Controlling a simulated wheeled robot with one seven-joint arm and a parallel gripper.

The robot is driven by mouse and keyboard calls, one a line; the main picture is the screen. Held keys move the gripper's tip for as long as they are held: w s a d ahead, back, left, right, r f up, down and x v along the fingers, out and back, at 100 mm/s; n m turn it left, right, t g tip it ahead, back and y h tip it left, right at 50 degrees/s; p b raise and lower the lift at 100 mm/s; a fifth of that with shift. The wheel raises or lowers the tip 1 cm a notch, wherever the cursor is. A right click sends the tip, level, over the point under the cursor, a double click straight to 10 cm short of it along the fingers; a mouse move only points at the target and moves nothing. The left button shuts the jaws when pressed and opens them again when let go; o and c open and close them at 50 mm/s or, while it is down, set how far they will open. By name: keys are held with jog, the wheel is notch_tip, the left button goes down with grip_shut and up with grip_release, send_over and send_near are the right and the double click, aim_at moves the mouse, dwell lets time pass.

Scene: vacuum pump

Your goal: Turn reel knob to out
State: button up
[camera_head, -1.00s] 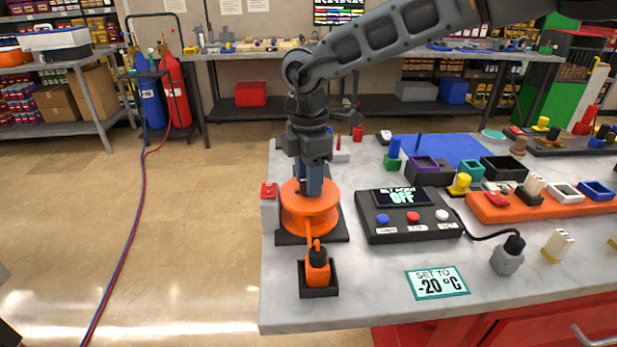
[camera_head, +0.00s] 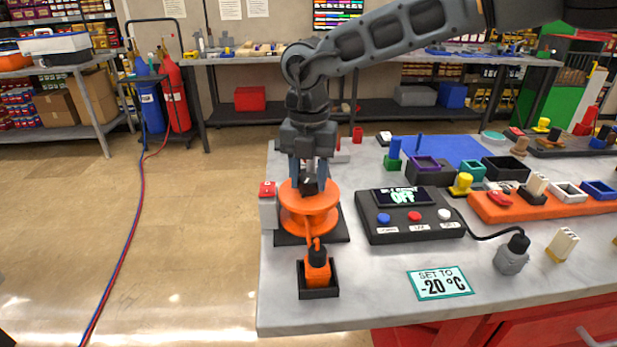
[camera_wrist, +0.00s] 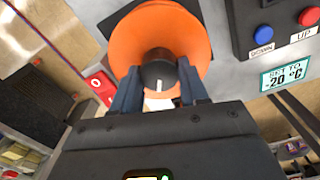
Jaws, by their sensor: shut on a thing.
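The orange reel (camera_head: 309,217) stands on a dark base at the left end of the bench. Its black knob (camera_head: 309,186) sits on top, at the reel's centre. In the wrist view the knob (camera_wrist: 159,76) shows a white mark on its face. My gripper (camera_head: 309,178) points down over the reel, with one finger on each side of the knob. In the wrist view my gripper (camera_wrist: 160,88) is shut on the knob. No label for in or out is readable on the reel.
An orange plug (camera_head: 317,268) sits in a black holder in front. A control box (camera_head: 408,214) reading OFF stands to the right. A sign (camera_head: 440,283) reads "SET TO -20 °C".

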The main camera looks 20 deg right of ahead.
jog(key=n, duration=0.5)
jog(key=shift+n+b, duration=0.3)
jog(key=n, duration=0.5)
jog(key=shift+d+n, duration=0.1)
jog(key=shift+n, duration=0.2)
jog(key=n, duration=0.5)
jog(key=shift+w+b, duration=0.1)
jog(key=shift+b, duration=0.3)
jog(key=n, duration=0.4)
jog(key=shift+d+n, duration=0.1)
jog(key=shift+n, duration=0.3)
jog(key=n, duration=0.5)
jog(key=shift+w+b, duration=0.1)
jog(key=shift+b, duration=0.2)
jog(key=n, duration=0.5)
jog(key=shift+n, duration=0.4)
jog(key=n, duration=0.5)
jog(key=shift+w, duration=0.1)
jog(key=n, duration=0.4)
jog(key=shift+r+n+b, duration=0.1)
jog(key=shift+n+b, duration=0.2)
jog(key=shift+n, duration=0.3)
